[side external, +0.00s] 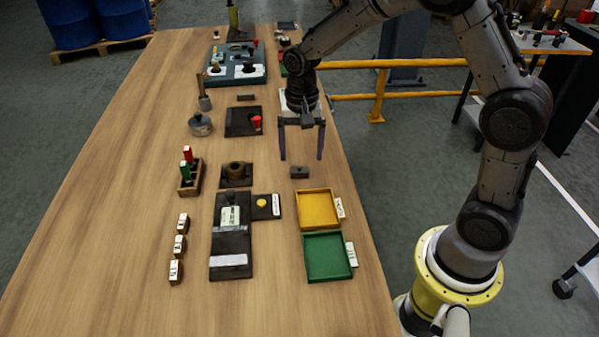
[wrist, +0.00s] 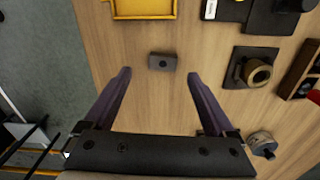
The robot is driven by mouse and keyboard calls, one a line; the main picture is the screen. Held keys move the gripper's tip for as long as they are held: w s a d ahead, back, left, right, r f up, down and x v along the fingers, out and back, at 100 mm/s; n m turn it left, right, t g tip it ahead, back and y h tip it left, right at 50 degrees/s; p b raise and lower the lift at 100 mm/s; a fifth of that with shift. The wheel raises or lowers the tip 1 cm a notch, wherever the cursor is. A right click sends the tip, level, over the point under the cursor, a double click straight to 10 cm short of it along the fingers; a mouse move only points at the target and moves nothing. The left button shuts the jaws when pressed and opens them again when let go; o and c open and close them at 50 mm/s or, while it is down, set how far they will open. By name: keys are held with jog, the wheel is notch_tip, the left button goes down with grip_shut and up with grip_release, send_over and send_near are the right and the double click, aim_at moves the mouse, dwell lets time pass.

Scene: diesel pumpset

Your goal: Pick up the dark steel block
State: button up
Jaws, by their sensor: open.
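The dark steel block (side external: 299,172) is a small dark grey block lying flat on the wooden table, just behind the yellow tray. In the wrist view the block (wrist: 162,62) shows a dark round spot on its top and lies beyond the fingertips, roughly midway between them. My gripper (side external: 301,158) is open and empty, pointing down above the table close to the block. In the wrist view its two fingers (wrist: 159,73) are spread wide apart, and nothing is between them. The block is fully visible and not touched.
A yellow tray (side external: 335,223) and a green tray (side external: 350,272) stand near the block. A dark base with a brass-coloured ring (side external: 236,175) lies to its left. A dark plate with a red part (side external: 256,123) lies further back. The wood around the block is clear.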

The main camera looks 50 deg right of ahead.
aim_at(299, 170)
notch_tip(299, 170, down, 5)
jog(key=shift+w+a, duration=0.15)
jog(key=shift+c, duration=0.2)
grip_shut()
dwell(0.3)
